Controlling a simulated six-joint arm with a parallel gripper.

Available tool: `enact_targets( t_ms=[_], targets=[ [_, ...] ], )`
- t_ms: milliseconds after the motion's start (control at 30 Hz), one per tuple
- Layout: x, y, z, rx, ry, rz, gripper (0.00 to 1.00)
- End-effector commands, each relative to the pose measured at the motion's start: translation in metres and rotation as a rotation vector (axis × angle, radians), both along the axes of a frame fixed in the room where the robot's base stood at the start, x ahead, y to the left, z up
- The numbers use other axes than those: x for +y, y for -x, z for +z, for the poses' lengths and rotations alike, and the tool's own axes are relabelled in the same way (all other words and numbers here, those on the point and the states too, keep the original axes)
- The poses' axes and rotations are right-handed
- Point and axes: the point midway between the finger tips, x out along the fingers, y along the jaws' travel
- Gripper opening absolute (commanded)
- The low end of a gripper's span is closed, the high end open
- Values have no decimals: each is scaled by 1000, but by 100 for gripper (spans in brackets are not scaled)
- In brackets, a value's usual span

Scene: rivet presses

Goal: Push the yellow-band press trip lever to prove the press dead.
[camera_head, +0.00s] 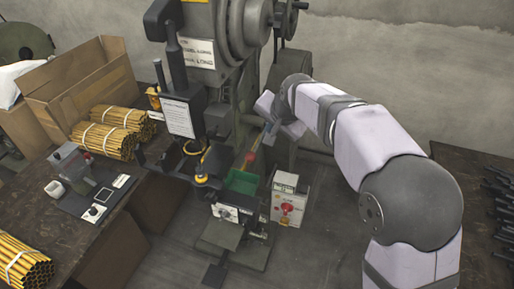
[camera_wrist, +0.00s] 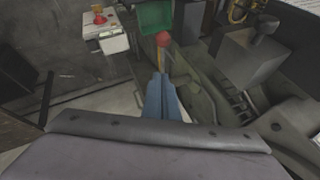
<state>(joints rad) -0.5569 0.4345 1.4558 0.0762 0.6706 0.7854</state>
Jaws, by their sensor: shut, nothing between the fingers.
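The trip lever shows in the head view as a short shaft with a red knob (camera_head: 250,157), low on the grey-green press (camera_head: 228,75). In the wrist view the red knob (camera_wrist: 163,39) tops an orange-yellow shaft (camera_wrist: 161,60). My gripper (camera_head: 266,141) is beside the lever, to the right of the knob in the head view. In the wrist view its blue fingers (camera_wrist: 160,78) are together and empty, and their tips overlap the lower shaft. I cannot tell whether they touch it. The lever's base is hidden behind the fingers.
A green bin (camera_head: 241,182) lies just below the knob. A control box with a red button (camera_head: 288,206) stands right of it. A bench with bundled yellow tubes (camera_head: 104,140) and a cardboard box (camera_head: 85,82) is at left. A dark table (camera_head: 475,190) is at right.

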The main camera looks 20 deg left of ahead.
Motion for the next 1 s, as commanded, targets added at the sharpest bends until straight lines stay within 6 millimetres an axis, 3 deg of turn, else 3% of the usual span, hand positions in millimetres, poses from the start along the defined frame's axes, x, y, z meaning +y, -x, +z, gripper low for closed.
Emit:
enact_targets(
  t_ms=[600,1000],
  targets=[
    [30,-39,-75,3,3,1,0],
    [47,-26,-105,1,1,2,0]
  ],
)
